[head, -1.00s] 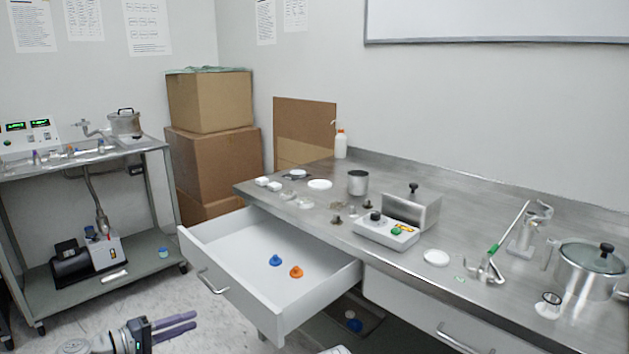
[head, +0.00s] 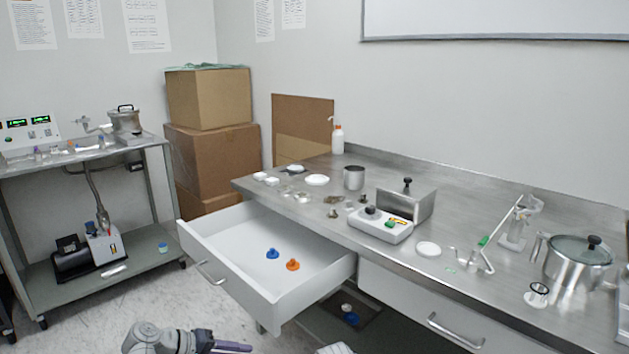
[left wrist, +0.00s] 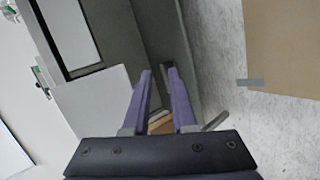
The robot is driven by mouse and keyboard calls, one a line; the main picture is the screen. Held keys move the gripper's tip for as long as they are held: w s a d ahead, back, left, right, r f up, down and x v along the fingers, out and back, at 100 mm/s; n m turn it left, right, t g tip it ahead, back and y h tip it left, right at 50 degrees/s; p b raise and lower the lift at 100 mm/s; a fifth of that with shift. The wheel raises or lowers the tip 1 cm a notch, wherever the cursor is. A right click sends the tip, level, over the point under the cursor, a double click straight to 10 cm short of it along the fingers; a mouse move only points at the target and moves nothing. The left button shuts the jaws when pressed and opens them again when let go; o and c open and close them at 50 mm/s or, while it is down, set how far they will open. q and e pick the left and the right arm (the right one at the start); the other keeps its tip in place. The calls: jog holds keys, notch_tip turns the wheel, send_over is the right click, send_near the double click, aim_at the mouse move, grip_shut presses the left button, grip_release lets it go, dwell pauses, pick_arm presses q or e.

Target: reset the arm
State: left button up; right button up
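My left gripper (head: 238,347) is at the bottom edge of the head view, in front of the open drawer and below its front. Only part of its purple fingers shows there. In the left wrist view its two purple fingers (left wrist: 158,72) stand apart with nothing held between them. My left arm is folded low over the floor. My right gripper is not in view.
The open white drawer (head: 228,283) holds a blue piece (head: 272,254) and an orange piece (head: 293,265). The steel bench (head: 470,235) carries pots and a control box (head: 381,224). A grey cart (head: 100,283) and cardboard boxes (head: 208,99) stand at left.

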pick_arm(q)
jog(key=s+d+f+m+g+y, duration=0.5)
jog(key=s+d+f+m+y, duration=0.4)
jog(key=s+d+y, duration=0.3)
notch_tip(320, 180, up, 28)
jog(key=h+p, duration=0.1)
jog(key=p, duration=2.7)
jog(key=shift+s, duration=0.2)
